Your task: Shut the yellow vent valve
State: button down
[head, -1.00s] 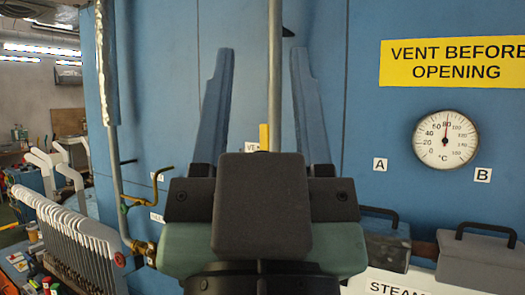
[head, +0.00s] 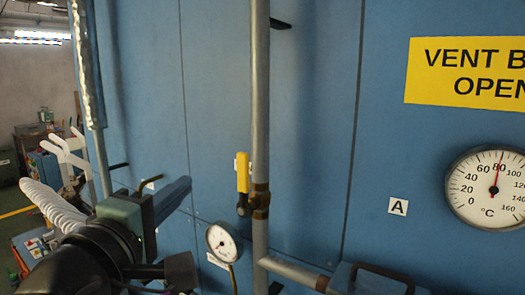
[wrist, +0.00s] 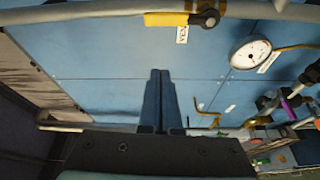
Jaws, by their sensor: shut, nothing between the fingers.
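The yellow vent valve handle (head: 243,172) stands upright beside the grey vertical pipe (head: 260,100), parallel to it. Its dark pivot joins a brass valve body (head: 261,200) on the pipe. In the wrist view the yellow handle (wrist: 166,19) lies along the pipe (wrist: 100,13) at the top, beyond my fingertips. My gripper (head: 188,183) is left of the handle in the head view, apart from it. In the wrist view my gripper (wrist: 160,73) has its fingers together, with nothing between them.
A small gauge (head: 223,242) hangs below the valve, near my gripper's right side. A large dial (head: 492,187) and a yellow sign (head: 470,72) are on the blue wall at right. A dark handle (head: 375,280) is at lower right. A thin pipe (head: 100,150) runs at left.

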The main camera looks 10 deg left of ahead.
aim_at(243, 186)
jog(key=w+n+p, duration=0.1)
jog(key=w+p, duration=0.3)
jog(key=w, duration=0.7)
jog(key=d, duration=0.1)
jog(key=s+d+p, duration=0.1)
jog(key=s+d, duration=0.1)
jog(key=shift+d+f+p, duration=0.2)
jog(key=shift+d+p, duration=0.1)
jog(key=shift+p, duration=0.1)
